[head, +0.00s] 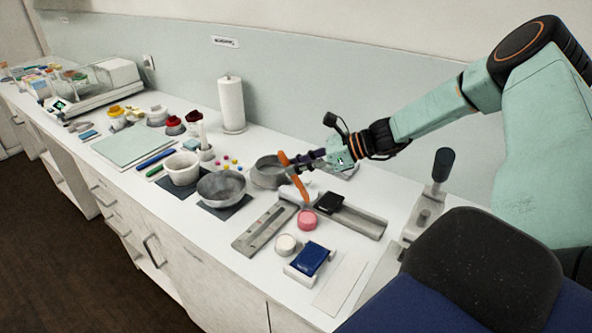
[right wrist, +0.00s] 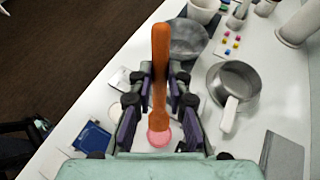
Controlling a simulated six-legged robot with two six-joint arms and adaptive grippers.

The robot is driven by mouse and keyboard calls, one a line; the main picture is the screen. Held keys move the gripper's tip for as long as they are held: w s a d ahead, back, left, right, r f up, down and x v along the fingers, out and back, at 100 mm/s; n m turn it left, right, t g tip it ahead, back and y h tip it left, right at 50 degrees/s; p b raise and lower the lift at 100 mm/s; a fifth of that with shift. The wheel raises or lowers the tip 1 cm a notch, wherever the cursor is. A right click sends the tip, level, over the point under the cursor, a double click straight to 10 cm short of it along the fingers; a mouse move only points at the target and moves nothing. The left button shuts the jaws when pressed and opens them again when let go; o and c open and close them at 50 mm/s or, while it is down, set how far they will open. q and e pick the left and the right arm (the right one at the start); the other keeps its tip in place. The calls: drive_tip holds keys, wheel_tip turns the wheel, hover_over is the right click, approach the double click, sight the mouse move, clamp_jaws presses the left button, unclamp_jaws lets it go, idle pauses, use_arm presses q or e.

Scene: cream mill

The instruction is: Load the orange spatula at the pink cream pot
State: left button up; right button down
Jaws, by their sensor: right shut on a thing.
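My right gripper (head: 301,160) is shut on the orange spatula (head: 299,184) and holds it above the counter. The spatula slants, with its lower end just above or at the pink cream pot (head: 307,221); I cannot tell whether they touch. In the right wrist view the spatula (right wrist: 160,70) runs between the fingers of the gripper (right wrist: 159,105). Its near end overlaps the far part of the pink pot (right wrist: 158,141) there. My left gripper is not in view.
A black-topped block (head: 329,202) stands close right of the pot, and a white pot (head: 286,244) lies left of it. A blue pad in a white holder (head: 311,259) sits in front. A grey pan (head: 269,172) is behind the spatula; a grey bowl (head: 222,187) stands further left.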

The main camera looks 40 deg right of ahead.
sight(300, 180)
drive_tip(key=shift+s+d+f, duration=0.15)
drive_tip(key=shift+d, duration=0.35)
drive_tip(key=shift+f+t+y, duration=0.1)
drive_tip(key=shift+t+y, duration=0.2)
drive_tip(key=shift+w+a+f+b, duration=0.25)
drive_tip(key=shift+w+f+b, duration=0.05)
drive_tip(key=shift+b, duration=0.05)
drive_tip(key=shift+a+f+b, duration=0.25)
drive_tip(key=shift+f+b, duration=0.25)
drive_tip(key=shift+b, duration=0.1)
drive_tip(key=shift+s+d+f+b, duration=0.15)
drive_tip(key=shift+d+f+b, duration=0.05)
drive_tip(key=shift+f+b, duration=0.35)
drive_tip(key=shift+s+d+f+b, duration=0.1)
drive_tip(key=shift+d+f+b, duration=0.1)
drive_tip(key=shift+f+b, duration=0.3)
drive_tip(key=shift+w+f, duration=0.2)
drive_tip(key=shift+f, duration=0.35)
drive_tip(key=shift+w+a+r, duration=0.1)
drive_tip(key=shift+a, duration=0.2)
drive_tip(key=shift+s+r, duration=0.1)
drive_tip(key=shift+s, duration=0.1)
drive_tip(key=shift+s+d, duration=0.1)
drive_tip(key=shift+d, duration=0.15)
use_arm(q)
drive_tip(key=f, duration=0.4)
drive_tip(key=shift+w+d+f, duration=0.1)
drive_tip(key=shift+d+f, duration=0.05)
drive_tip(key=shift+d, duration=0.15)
